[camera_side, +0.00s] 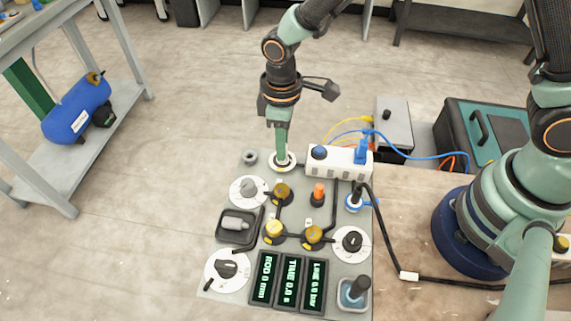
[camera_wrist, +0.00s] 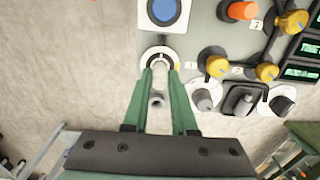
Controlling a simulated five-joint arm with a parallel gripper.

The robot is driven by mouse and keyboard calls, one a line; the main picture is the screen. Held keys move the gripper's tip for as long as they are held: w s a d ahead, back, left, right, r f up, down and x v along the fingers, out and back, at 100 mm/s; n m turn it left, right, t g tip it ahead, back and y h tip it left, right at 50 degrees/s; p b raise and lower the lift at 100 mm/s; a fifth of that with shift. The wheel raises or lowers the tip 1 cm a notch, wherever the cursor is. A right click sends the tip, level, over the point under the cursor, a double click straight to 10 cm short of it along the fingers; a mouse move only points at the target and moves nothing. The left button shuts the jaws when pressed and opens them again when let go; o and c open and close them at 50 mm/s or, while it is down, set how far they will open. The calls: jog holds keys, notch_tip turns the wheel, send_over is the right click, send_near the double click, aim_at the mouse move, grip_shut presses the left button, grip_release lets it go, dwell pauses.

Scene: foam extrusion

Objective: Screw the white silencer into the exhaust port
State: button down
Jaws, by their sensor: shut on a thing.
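My gripper (camera_side: 283,155) points straight down at the back edge of the grey panel. Its green fingers are closed on a small white piece, seen in the wrist view (camera_wrist: 161,66), which I take for the white silencer. Only its end shows between the fingertips. It stands at the centre of a white ring (camera_wrist: 147,54) with dark and yellow marks, apparently around the exhaust port. The ring also shows in the side view (camera_side: 294,164). The port's opening and the thread are hidden, so I cannot tell how deep the piece sits.
A grey ring (camera_side: 250,156) sits left of my fingers. A white box (camera_side: 335,171) with a blue button stands close on the right. Knobs, yellow fittings and displays (camera_side: 289,281) fill the front.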

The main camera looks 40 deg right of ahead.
jog(key=shift+f, duration=0.55)
dwell(0.7)
jog(key=m, duration=1)
jog(key=shift+m, duration=0.6)
jog(key=m, duration=0.5)
jog(key=c, duration=1)
grip_release()
jog(key=shift+m, duration=0.6)
jog(key=o, duration=0.4)
jog(key=shift+c, duration=0.2)
